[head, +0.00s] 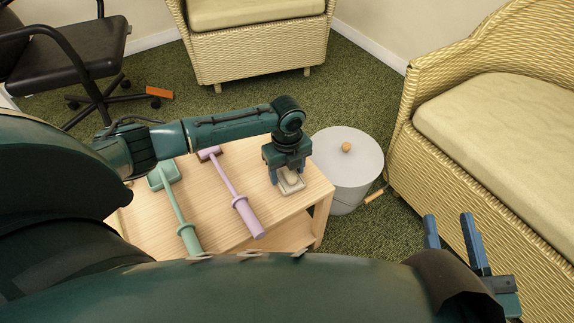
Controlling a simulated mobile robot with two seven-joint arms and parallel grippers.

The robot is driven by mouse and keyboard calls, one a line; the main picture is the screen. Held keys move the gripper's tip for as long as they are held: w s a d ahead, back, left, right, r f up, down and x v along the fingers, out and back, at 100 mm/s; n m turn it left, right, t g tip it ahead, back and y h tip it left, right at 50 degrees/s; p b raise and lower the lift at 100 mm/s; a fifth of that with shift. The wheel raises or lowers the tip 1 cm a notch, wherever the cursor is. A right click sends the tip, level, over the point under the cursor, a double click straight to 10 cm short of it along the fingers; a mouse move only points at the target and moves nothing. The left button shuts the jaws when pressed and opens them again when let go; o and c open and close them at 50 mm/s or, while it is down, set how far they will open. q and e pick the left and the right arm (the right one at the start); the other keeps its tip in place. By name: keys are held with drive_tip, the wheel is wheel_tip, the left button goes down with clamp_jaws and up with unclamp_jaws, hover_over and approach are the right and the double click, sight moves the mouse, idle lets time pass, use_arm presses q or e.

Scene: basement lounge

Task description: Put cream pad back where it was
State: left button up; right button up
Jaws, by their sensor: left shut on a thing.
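The cream pad (291,184) is a small pale piece at the right part of the light wooden table (230,178). My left gripper (288,178) points down over it and is shut on it, with a blue finger on each side. The gripper hides part of the pad. I cannot tell whether the pad touches the tabletop or is just above it. My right gripper (450,217) is at the lower right, away from the table, with its two blue fingers apart and nothing between them.
A green mallet (176,212) and a purple mallet (229,187) lie on the table left of the pad. A grey round container (345,172) with a knobbed lid stands beside the table's right edge. A wicker sofa (480,130) is at right. An orange piece (159,92) lies on the carpet.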

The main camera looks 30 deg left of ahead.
use_arm(q)
drive_tip(key=o, duration=0.9)
